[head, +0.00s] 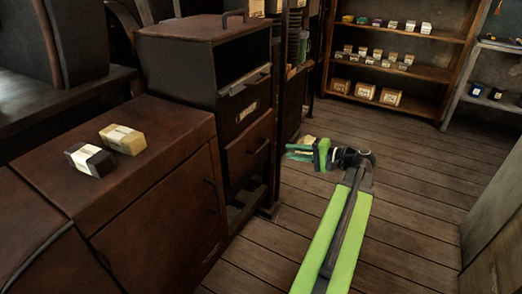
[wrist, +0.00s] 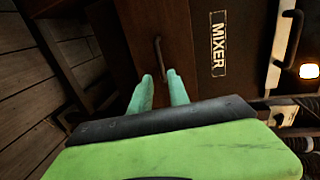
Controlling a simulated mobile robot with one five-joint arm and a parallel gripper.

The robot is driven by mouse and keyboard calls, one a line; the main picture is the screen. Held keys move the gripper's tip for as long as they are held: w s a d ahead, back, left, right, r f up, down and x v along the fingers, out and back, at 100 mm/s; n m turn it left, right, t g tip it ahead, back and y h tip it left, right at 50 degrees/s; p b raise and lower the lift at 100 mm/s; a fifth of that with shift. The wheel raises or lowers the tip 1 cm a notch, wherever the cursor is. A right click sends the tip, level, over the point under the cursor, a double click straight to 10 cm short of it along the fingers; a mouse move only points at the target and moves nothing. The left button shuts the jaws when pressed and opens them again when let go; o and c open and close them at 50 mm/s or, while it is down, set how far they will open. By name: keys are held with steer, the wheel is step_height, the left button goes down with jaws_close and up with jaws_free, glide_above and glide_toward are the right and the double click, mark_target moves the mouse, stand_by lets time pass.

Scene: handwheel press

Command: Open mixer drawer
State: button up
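The dark cabinet (head: 205,60) stands left of centre in the head view. It has a label (head: 247,112) and, below it, a brown drawer front with a dark handle (head: 258,147). In the wrist view the label, turned sideways, reads MIXER (wrist: 219,45). A slim bar handle (wrist: 158,50) stands upright in the picture left of it. The drawer looks shut. My gripper (head: 289,151) is a short way right of the cabinet front. In the wrist view its teal fingers (wrist: 160,75) are apart and empty, pointing at the handle. The handle's near end appears between the tips, apparently beyond them.
A dark post (head: 278,110) stands at the cabinet's right edge, close to my gripper. A lower brown cabinet (head: 150,225) bears two small boxes (head: 105,148). Shelves with small goods (head: 395,70) stand at the back. The plank floor (head: 410,210) to the right is clear.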

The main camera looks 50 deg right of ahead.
mark_target(262, 146)
steer(key=b+x, duration=0.2)
steer(key=x, duration=1.1)
steer(key=shift+w+d, duration=0.1)
steer(key=shift+d, duration=0.05)
jaws_close()
stand_by(0.6)
